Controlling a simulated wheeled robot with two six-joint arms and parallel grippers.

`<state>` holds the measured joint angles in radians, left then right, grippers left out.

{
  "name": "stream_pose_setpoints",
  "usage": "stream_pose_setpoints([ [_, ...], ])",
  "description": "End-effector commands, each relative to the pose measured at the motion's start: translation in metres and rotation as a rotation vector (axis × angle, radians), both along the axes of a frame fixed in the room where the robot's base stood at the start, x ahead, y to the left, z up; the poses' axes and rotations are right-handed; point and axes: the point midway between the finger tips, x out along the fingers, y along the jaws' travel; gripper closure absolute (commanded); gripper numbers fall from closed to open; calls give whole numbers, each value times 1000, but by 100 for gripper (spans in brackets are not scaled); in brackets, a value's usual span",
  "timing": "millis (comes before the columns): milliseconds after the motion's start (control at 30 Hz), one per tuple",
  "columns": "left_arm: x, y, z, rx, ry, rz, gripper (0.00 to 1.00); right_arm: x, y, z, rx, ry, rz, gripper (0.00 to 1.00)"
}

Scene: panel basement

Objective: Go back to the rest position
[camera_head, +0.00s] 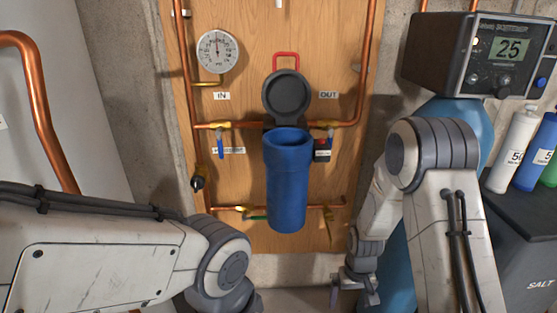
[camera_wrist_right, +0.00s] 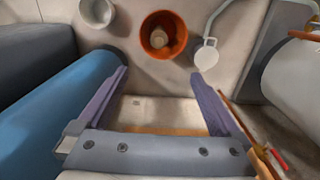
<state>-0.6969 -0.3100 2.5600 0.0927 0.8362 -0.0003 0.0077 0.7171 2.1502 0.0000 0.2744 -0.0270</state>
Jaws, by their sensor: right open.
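My right gripper (camera_head: 357,287) hangs low, left of my right forearm in the head view. In the right wrist view its two fingers (camera_wrist_right: 159,78) are spread wide with nothing between them. My left arm comes in from the left, and its gripper is not visible. The blue filter housing (camera_head: 287,185) hangs upright on the wooden panel (camera_head: 250,75).
Copper pipes (camera_head: 186,80) and a gauge (camera_head: 217,51) are on the panel. A controller (camera_head: 480,55) reading 25 tops a blue tank (camera_head: 462,113). Bottles (camera_head: 514,150) stand on a dark salt bin (camera_head: 515,215). An orange bucket (camera_wrist_right: 163,35) and grey cup (camera_wrist_right: 97,12) appear below.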

Motion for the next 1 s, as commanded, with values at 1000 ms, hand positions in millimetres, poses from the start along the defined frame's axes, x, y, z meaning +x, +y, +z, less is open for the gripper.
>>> stream_pose_setpoints([
  [1000,0,0,146,0,0,0,0,-12,1,151,0,-1,-9,0],
])
